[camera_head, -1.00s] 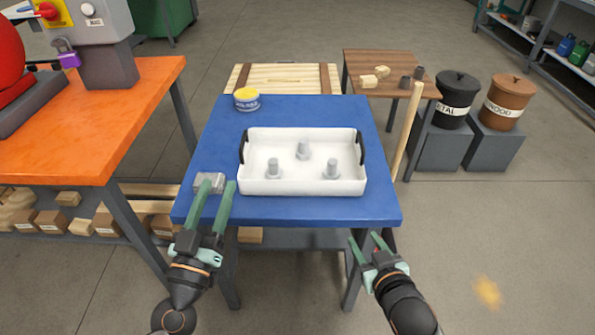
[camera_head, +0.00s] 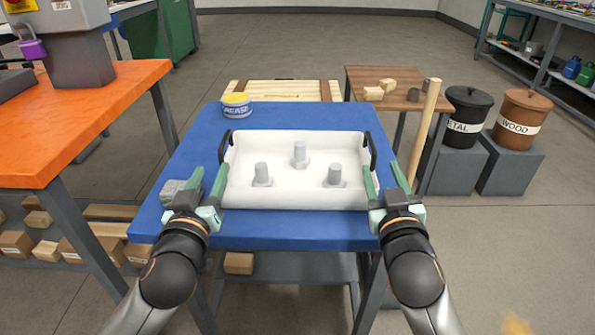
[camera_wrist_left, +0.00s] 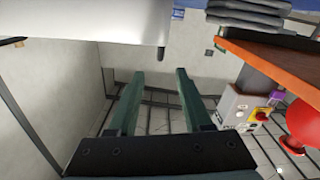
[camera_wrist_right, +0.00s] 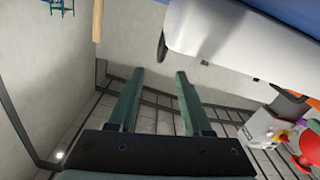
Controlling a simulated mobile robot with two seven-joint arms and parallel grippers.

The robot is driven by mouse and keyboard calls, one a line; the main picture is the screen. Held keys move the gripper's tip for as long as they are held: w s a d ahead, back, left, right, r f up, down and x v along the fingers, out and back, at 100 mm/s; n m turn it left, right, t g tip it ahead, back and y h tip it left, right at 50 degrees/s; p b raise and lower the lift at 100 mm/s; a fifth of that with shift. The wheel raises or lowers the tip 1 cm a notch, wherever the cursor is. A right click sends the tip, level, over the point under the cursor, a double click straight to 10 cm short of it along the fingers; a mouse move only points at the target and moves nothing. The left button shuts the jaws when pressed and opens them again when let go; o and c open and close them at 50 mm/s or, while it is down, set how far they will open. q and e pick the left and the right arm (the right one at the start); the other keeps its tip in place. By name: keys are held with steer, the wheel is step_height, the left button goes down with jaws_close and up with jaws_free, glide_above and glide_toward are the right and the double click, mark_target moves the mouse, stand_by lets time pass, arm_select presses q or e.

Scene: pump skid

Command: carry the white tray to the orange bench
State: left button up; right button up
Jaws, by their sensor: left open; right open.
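The white tray (camera_head: 295,200) sits on a blue-topped table (camera_head: 300,230), with three grey bolts standing in it. It has a black handle at its left end (camera_head: 224,146) and another at its right end (camera_head: 372,150). My left gripper (camera_head: 208,180) is open and empty beside the tray's left end. My right gripper (camera_head: 383,180) is open and empty beside the right end. The tray also shows above the open fingers in the left wrist view (camera_wrist_left: 90,18) and right wrist view (camera_wrist_right: 235,42). The orange bench (camera_head: 90,120) stands at the left.
A grey block (camera_head: 172,190) lies on the blue table beside my left gripper. A yellow-lidded tub (camera_head: 237,106) stands at its back left corner. A wooden pole (camera_head: 424,135) stands upright off its right side. A machine with a purple padlock (camera_head: 33,48) occupies the orange bench's far part.

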mark_target(224, 138)
arm_select(q)
steer(key=w, duration=1.2)
steer(key=shift+w+d, duration=0.2)
steer(key=shift+w, duration=0.05)
arm_select(e)
steer(key=w, duration=1.2)
steer(key=shift+w+d, duration=0.15)
steer(key=shift+w, duration=0.1)
arm_select(q)
steer(key=shift+c, duration=0.4)
arm_select(e)
steer(key=shift+c, duration=0.4)
arm_select(q)
jaws_close()
arm_select(e)
jaws_close()
steer(key=shift+f, duration=0.1)
arm_select(q)
steer(key=shift+r, duration=0.25)
arm_select(e)
steer(key=shift+r, duration=0.25)
